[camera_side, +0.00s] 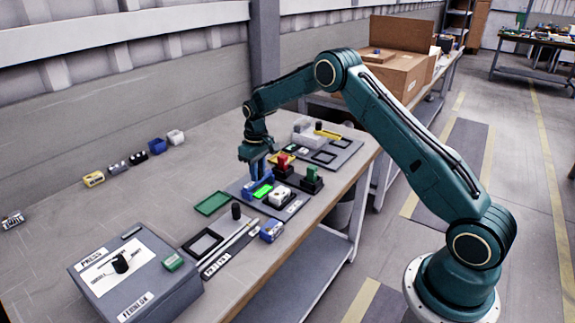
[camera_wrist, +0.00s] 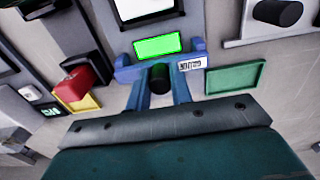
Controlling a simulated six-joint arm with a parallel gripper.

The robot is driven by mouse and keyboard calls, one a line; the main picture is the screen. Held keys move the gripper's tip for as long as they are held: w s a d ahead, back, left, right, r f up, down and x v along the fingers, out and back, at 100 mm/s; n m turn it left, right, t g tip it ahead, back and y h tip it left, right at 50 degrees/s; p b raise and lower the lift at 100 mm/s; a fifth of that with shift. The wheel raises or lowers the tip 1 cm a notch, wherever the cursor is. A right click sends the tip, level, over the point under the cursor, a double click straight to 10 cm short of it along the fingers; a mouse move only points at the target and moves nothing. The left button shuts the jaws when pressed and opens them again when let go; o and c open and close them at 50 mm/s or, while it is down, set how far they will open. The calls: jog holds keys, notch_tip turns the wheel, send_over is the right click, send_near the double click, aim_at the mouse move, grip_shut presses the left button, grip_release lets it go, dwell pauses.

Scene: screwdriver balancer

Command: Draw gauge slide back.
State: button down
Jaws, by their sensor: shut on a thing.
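The gauge is a blue body (camera_wrist: 194,57) with a lit green screen (camera_wrist: 157,45) and a small white label at its right end. In the side view its green screen (camera_side: 263,191) shows on the dark plate, just in front of my fingers. My gripper (camera_wrist: 160,80) is shut on a dark round knob (camera_wrist: 159,72) at the gauge's near edge, with one finger on each side. In the side view my gripper (camera_side: 258,172) points down at the gauge and partly hides it. I cannot tell how far the slide is drawn.
A red block (camera_side: 283,160) and a green-topped black fixture (camera_side: 311,178) stand right of the gauge. A green tray (camera_side: 213,202) lies to the left. A grey press box (camera_side: 137,280) stands at the near left.

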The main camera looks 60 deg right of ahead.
jog(key=shift+w+d+f, duration=0.1)
jog(key=shift+w+f, duration=0.1)
jog(key=shift+w, duration=0.5)
jog(key=shift+w+f, duration=0.25)
jog(key=shift+w, duration=0.4)
jog(key=shift+w+d+f, duration=0.1)
jog(key=shift+w+f, duration=0.1)
jog(key=shift+w, duration=0.5)
jog(key=c, duration=1.2)
grip_release()
jog(key=shift+o, duration=0.2)
jog(key=shift+a, duration=0.2)
jog(key=shift+w+a, duration=0.1)
jog(key=shift+a, duration=0.15)
jog(key=shift+r, duration=0.15)
notch_tip(320, 180, up, 7)
jog(key=shift+d, duration=0.25)
jog(key=shift+w+r, duration=0.1)
jog(key=shift+r, duration=0.1)
